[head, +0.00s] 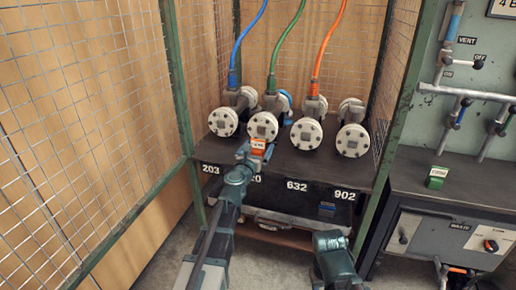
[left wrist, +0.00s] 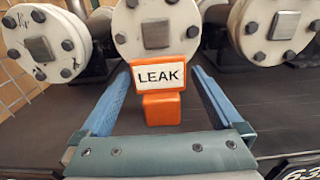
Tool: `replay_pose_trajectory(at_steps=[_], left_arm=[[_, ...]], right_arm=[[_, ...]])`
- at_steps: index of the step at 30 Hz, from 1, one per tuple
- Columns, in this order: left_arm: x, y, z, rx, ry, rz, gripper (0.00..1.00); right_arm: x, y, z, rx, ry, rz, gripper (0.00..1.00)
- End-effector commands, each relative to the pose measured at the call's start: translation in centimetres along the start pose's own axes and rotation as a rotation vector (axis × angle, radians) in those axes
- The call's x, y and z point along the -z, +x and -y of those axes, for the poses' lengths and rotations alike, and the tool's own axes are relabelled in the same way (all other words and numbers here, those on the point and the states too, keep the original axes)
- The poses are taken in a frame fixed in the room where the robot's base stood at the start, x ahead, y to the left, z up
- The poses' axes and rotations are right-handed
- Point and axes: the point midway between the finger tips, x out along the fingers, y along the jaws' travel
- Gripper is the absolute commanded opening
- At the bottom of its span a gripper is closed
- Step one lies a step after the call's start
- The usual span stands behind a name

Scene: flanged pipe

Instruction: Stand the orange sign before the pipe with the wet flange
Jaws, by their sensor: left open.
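The orange sign (head: 258,147) stands upright on the dark shelf, before the second pipe flange (head: 263,125) from the left. In the left wrist view the sign (left wrist: 162,108) shows a white LEAK label, close in front of the middle flange (left wrist: 155,32). My left gripper (left wrist: 161,75) is open, with one blue finger on each side of the sign and gaps between. In the head view the left gripper (head: 254,152) reaches in low from the front. I cannot make out wetness on any flange. A part of my right arm shows at the bottom, but its gripper does not.
Other flanges stand beside it: one at left (head: 223,121) and two at right (head: 306,133) (head: 353,140). Blue, green and orange hoses rise behind. Green posts (head: 178,85) and mesh flank the shelf. A small green box (head: 436,177) sits on the right-hand cabinet.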

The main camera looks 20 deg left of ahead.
Motion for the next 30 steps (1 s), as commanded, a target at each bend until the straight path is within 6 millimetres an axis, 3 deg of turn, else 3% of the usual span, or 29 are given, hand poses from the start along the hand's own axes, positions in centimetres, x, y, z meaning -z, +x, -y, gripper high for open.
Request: replay_pose_trajectory(at_steps=[2, 8, 21, 30], left_arm=[[-0.4, -0.1, 0.0, 0.0, 0.0, 0.0, 1.0], [-0.2, -2.8, 0.0, -0.001, 0.0, 0.0, 1.0], [-0.2, -11.3, 0.0, -0.001, 0.0, 0.0, 1.0], [-0.2, -12.0, 0.0, 0.0, 0.0, 0.0, 1.0]], right_arm=[[0.0, -0.4, 0.0, 0.0, -0.001, 0.0, 0.46], [0.0, -0.2, 0.0, 0.0, -0.001, 0.0, 0.46], [0.0, -0.2, 0.0, 0.0, -0.001, 0.0, 0.46], [0.0, -0.2, 0.0, 0.0, -0.001, 0.0, 0.46]])
